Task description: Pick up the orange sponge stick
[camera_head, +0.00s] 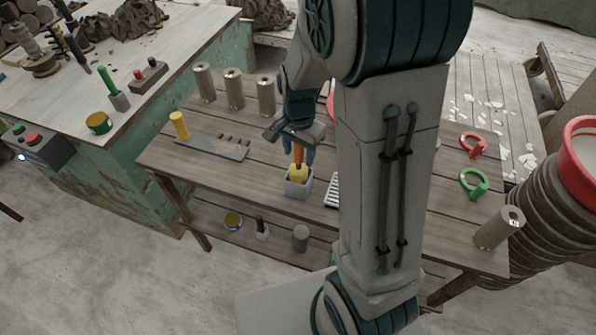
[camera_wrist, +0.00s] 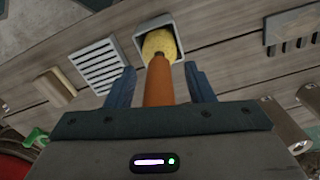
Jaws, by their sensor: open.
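The orange sponge stick (camera_wrist: 158,82) has an orange handle and a yellow sponge head. It stands upright, head down, in a small grey square holder (camera_head: 299,189) on the wooden table; the stick also shows in the head view (camera_head: 298,155). My gripper (camera_wrist: 160,84) is open, with one blue finger on each side of the orange handle. I see a gap between each finger and the handle in the wrist view. In the head view my gripper (camera_head: 298,152) is above the holder, and my arm hides part of the table.
A white slotted rack (camera_head: 332,190) lies right of the holder. A grey slotted plate (camera_head: 212,147) and a yellow cylinder (camera_head: 179,125) are to its left. Several grey-brown cylinders (camera_head: 234,88) stand behind. Red (camera_head: 473,144) and green (camera_head: 474,183) rings lie at right.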

